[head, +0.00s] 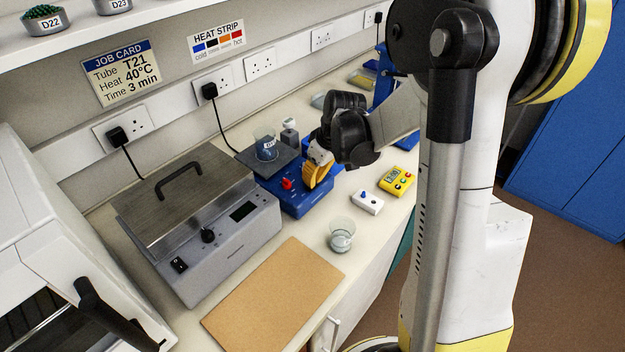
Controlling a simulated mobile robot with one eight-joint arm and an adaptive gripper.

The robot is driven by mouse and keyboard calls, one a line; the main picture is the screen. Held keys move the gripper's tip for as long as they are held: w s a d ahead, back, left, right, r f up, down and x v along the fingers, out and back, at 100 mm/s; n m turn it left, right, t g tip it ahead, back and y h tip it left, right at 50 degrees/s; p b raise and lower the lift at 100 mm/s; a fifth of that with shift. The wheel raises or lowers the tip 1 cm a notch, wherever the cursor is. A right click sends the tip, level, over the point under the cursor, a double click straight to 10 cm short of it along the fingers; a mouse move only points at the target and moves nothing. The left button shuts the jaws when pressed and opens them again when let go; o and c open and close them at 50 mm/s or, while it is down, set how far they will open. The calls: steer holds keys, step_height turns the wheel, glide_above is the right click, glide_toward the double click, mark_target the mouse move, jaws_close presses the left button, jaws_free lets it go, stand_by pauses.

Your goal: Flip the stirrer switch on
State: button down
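The blue stirrer (296,205) stands on the bench, with a dark square top plate (287,160) and a red knob (287,183) on its front. A glass beaker (267,146) with a label and blue contents stands on the plate. My gripper (317,177) is at the right part of the stirrer's front, its yellow ribbed fingers pointing down. The fingers look close together, but any gap is not clear, nor whether they touch the stirrer. They cover part of the front, and I cannot make out a switch there.
A white box (367,203) with a blue knob and a yellow timer (397,182) sit right of the stirrer. A glass (341,236) stands in front, near a brown board (273,296). A grey lidded bath (205,238) is at left. The board is clear.

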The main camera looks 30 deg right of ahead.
steer(key=shift+s+a+r, duration=0.1)
steer(key=shift+s+a, duration=0.2)
steer(key=shift+a, duration=0.35)
